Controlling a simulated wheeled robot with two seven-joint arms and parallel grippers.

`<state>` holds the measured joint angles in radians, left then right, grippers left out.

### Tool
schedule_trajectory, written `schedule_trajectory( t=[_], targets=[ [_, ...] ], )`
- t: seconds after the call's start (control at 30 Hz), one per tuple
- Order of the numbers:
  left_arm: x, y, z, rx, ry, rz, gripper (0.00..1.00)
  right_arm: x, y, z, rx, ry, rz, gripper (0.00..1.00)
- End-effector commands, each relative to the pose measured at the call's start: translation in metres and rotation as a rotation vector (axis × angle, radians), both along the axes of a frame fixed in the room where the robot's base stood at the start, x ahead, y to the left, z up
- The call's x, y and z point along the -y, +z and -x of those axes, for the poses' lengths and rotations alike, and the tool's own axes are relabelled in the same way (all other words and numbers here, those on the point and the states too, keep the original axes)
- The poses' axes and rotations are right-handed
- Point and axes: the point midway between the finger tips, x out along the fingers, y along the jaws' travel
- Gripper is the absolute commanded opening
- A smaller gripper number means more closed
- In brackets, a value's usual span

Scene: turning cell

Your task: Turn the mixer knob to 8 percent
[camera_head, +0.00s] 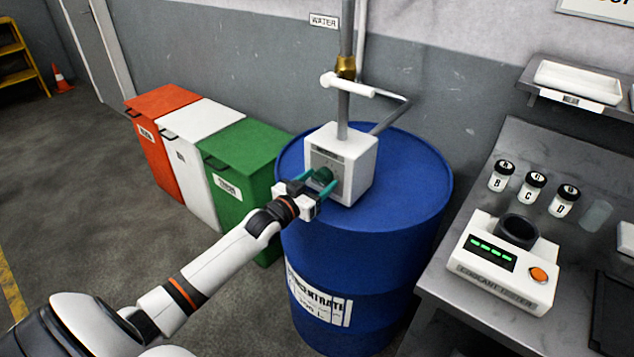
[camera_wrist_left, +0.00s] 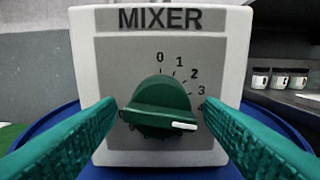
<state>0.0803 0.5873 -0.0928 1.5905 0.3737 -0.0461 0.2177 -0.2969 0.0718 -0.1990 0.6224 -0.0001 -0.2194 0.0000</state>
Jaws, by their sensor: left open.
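The white mixer box (camera_head: 354,155) stands on top of the blue drum (camera_head: 410,190). Its green knob (camera_wrist_left: 158,100) sits on a grey dial face (camera_wrist_left: 120,60) under the word MIXER. The knob's white pointer mark (camera_wrist_left: 184,126) points right and slightly down, just below the partly hidden 4. The numbers 0 to 3 show clearly; the lower scale is hidden by the knob and fingers. My left gripper (camera_head: 316,182) is open in front of the dial, with one green finger on each side of the knob and a small gap showing at each side. My right gripper is out of view.
A pipe (camera_head: 345,100) with a brass fitting rises from the mixer. Red, white and green bins (camera_head: 245,150) stand left of the drum. A bench at right holds a coolant tester (camera_head: 505,265) and several lidded jars (camera_head: 532,187).

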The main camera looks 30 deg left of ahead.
Motion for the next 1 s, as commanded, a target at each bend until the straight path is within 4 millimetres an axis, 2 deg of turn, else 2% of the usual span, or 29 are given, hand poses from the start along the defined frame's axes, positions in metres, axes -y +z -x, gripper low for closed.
schedule_trajectory(
  t=[0.07,0.3,0.33,0.67,1.0],
  targets=[
    [0.0001,0.0000,0.0001,0.000,0.000,0.000,0.60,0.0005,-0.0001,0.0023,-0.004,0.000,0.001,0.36],
    [0.0001,-0.0001,0.0003,0.000,0.000,0.000,0.21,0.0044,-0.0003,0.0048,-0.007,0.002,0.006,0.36],
    [0.0001,0.0000,0.0003,0.000,0.000,0.000,0.18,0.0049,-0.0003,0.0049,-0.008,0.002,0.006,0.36],
    [-0.0001,0.0002,0.0004,0.003,0.000,-0.050,0.18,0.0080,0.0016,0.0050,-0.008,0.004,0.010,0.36],
    [-0.0006,0.0005,0.0004,0.021,-0.001,-0.289,0.18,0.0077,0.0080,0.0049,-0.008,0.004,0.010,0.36]
  ],
)
